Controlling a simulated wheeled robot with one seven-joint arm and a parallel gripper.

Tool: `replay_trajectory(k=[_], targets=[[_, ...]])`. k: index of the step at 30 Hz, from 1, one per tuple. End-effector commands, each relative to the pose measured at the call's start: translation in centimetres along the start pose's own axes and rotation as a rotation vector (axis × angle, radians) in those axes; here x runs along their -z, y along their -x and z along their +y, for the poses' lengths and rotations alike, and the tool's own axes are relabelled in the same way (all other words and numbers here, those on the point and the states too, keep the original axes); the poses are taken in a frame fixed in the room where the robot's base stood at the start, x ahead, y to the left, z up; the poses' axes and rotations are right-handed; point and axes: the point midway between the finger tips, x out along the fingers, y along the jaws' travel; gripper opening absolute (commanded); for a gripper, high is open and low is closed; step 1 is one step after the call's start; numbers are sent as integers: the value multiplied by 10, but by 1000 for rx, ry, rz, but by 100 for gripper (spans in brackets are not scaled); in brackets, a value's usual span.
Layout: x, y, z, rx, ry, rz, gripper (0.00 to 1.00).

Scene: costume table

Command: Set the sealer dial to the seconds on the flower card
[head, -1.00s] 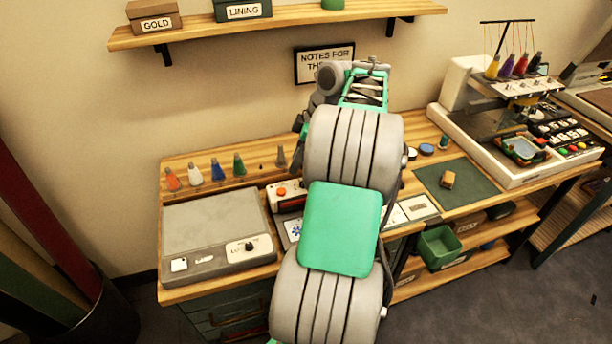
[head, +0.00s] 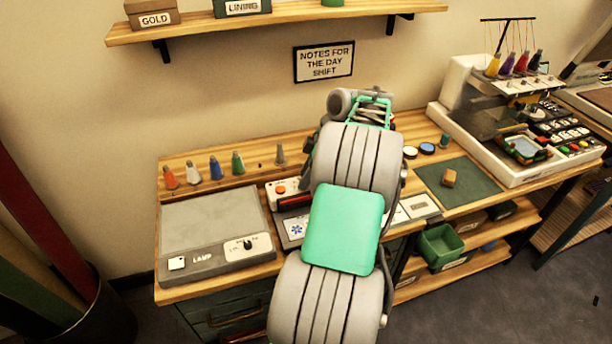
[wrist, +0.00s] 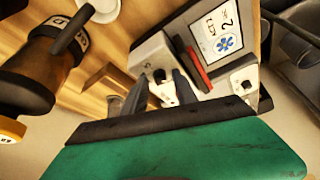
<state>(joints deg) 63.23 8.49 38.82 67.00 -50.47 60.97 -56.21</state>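The sealer is a pale box with an orange button (head: 281,188) and a red-black bar, partly behind my arm in the head view. In the wrist view its grey body (wrist: 153,58) and red bar (wrist: 197,68) show. A small white part with a dark knob (wrist: 160,76) lies beyond and between my fingertips; its setting is unreadable. The flower card (head: 296,230) lies in front of the sealer; in the wrist view it shows a blue flower and a "2" (wrist: 223,36). My gripper (wrist: 160,88) is open, with a gap between its dark fingers. My arm hides it in the head view.
The lamp board (head: 205,225) with its own dial (head: 248,245) lies left of the sealer. Several thread cones (head: 215,168) stand along the back. A large dark labelled object (wrist: 42,70) is close at the left in the wrist view.

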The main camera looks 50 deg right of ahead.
Motion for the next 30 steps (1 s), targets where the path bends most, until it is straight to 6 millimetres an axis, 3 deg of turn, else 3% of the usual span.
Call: replay_trajectory(k=[12, 30], targets=[[0, 0, 0, 0, -1, 0, 0], [0, -1, 0, -17, -40, -1, 0]])
